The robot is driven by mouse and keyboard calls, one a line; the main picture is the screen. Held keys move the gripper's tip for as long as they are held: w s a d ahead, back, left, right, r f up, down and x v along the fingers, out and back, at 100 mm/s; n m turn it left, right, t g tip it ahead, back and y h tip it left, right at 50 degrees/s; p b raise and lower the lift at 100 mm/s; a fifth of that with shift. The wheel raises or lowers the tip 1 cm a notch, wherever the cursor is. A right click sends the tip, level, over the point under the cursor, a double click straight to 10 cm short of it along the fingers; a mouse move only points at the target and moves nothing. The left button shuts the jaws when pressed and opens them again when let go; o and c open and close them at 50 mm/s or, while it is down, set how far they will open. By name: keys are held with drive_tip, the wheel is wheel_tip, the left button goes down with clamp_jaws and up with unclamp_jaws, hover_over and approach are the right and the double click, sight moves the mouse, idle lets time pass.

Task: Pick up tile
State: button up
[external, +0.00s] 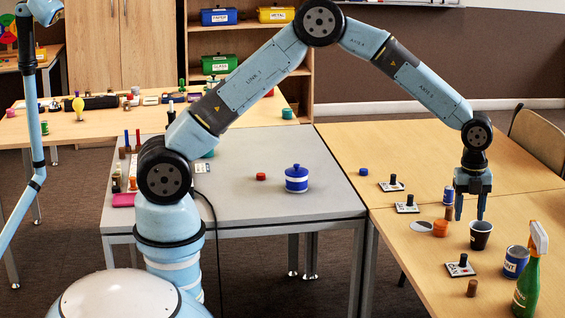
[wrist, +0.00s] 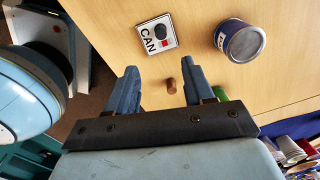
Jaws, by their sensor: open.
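White tiles with black knobs lie on the wooden table. In the external view one tile (external: 460,268) is near the front, and two more, a middle tile (external: 407,208) and a far tile (external: 391,186), lie further back. My gripper (external: 470,213) hangs pointing down above the table, by the black cup. Its fingers are apart and empty, also in the wrist view (wrist: 159,68). It touches no tile.
A grey table (external: 250,215) at left holds a blue lidded pot (external: 296,182).

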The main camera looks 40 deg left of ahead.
hover_over(464, 255)
drive_tip(key=f, duration=0.7)
drive_tip(key=shift+s+f, duration=0.3)
drive_tip(key=shift+s, duration=0.05)
drive_tip(key=shift+w+f, duration=0.25)
drive_tip(key=shift+f, duration=1.25)
drive_tip(key=shift+w+f, duration=0.2)
drive_tip(key=shift+f, duration=1.3)
clamp_jaws()
